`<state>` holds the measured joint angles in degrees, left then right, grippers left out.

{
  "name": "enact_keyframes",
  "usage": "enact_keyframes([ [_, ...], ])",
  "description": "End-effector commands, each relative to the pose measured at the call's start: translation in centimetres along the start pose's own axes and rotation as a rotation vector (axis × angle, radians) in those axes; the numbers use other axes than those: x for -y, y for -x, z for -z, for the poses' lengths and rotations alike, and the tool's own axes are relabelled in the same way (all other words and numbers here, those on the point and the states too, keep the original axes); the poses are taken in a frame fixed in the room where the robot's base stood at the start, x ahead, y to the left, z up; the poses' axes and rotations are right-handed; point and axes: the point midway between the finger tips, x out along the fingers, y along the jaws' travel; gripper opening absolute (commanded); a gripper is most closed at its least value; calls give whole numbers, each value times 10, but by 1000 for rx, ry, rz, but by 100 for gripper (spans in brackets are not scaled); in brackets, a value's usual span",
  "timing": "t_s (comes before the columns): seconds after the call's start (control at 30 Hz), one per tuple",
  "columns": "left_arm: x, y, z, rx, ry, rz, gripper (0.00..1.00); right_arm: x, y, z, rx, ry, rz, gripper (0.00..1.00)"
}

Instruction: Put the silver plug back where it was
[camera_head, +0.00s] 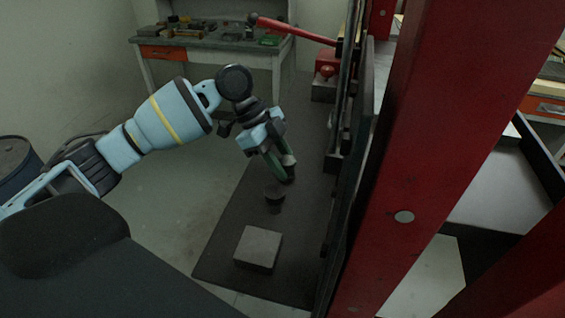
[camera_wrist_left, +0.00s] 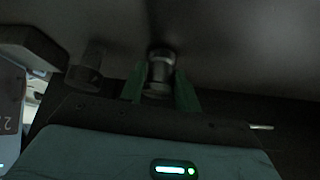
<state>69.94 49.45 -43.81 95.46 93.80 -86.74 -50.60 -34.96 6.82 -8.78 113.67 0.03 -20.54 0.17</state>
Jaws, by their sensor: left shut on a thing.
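The silver plug (camera_head: 289,160) is between the green fingers of my left gripper (camera_head: 284,168), which is shut on it. In the left wrist view the plug (camera_wrist_left: 161,66) stands out between the two fingertips (camera_wrist_left: 160,88) as a short shiny cylinder. The gripper points down over the dark mat or plate (camera_head: 222,246); whether the plug touches that surface I cannot tell. A dark short cylinder (camera_head: 274,192) stands just in front of the gripper, and it also shows in the left wrist view (camera_wrist_left: 88,68). My right gripper is not in view.
A grey square block (camera_head: 258,247) lies nearer on the dark plate. A red frame post (camera_head: 410,150) and dark panels rise close on the right. A red lever (camera_head: 295,30) extends behind. A workbench (camera_head: 210,42) with tools is at the back.

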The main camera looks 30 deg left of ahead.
Motion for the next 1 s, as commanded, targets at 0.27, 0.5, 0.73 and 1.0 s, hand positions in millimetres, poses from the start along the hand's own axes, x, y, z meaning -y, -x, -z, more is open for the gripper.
enact_keyframes([
  [0.27,0,-5,-3,-1,-1,2,0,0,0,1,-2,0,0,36],
  [0.5,0,-6,-4,0,0,0,50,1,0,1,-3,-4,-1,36],
  [0.73,0,-6,-4,0,0,0,54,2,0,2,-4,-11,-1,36],
  [1.0,1,10,-4,-1,1,3,54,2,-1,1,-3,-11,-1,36],
])
